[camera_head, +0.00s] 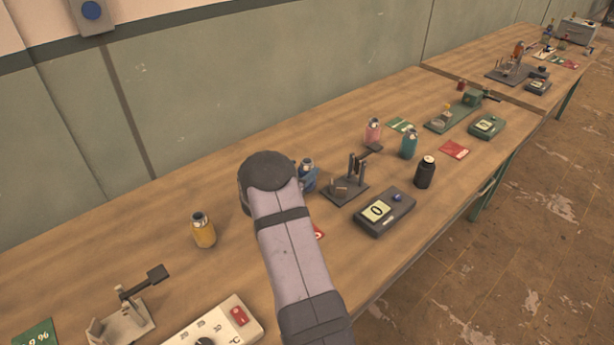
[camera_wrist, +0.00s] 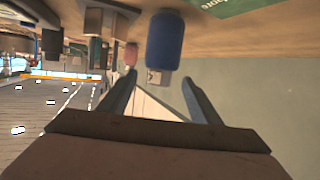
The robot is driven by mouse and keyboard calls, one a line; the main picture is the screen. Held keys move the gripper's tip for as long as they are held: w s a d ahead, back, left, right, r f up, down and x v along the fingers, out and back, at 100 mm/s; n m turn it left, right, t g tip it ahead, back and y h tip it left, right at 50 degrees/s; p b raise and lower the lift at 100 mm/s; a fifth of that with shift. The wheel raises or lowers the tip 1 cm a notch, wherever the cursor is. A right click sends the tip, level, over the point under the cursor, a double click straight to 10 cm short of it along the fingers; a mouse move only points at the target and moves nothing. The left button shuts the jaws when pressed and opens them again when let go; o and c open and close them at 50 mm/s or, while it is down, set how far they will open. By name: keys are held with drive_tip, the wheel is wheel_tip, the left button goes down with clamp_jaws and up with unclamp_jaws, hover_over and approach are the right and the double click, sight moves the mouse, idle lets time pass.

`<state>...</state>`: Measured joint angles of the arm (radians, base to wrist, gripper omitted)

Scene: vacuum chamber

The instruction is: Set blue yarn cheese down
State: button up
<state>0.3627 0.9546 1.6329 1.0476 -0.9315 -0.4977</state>
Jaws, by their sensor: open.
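The blue yarn cheese (camera_wrist: 165,42) shows in the wrist view as an upright blue cylinder with a pale metallic end; that view is upside down, and it appears to stand on the tabletop. It also shows in the head view as a blue body with a silver top (camera_head: 308,176), partly hidden by my arm. My gripper (camera_wrist: 156,88) is open, its two fingers apart with nothing clasped between them. The blue cheese is just beyond the fingertips. In the head view my arm hides most of the gripper.
A yellow cheese (camera_head: 204,231) stands to the left on the wooden bench. A dark stand with posts (camera_head: 346,190), a dark scale (camera_head: 385,212), a black container (camera_head: 426,172), a teal cheese (camera_head: 408,143) and a pink one (camera_head: 373,131) stand to the right. Bare bench lies around the yellow cheese.

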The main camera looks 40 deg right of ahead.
sight(304, 167)
drive_tip(key=shift+p+x, duration=0.75)
drive_tip(key=shift+x, duration=1.45)
drive_tip(key=shift+r, duration=0.1)
drive_tip(key=shift+c, duration=0.6)
drive_tip(key=shift+s, duration=0.1)
clamp_jaws()
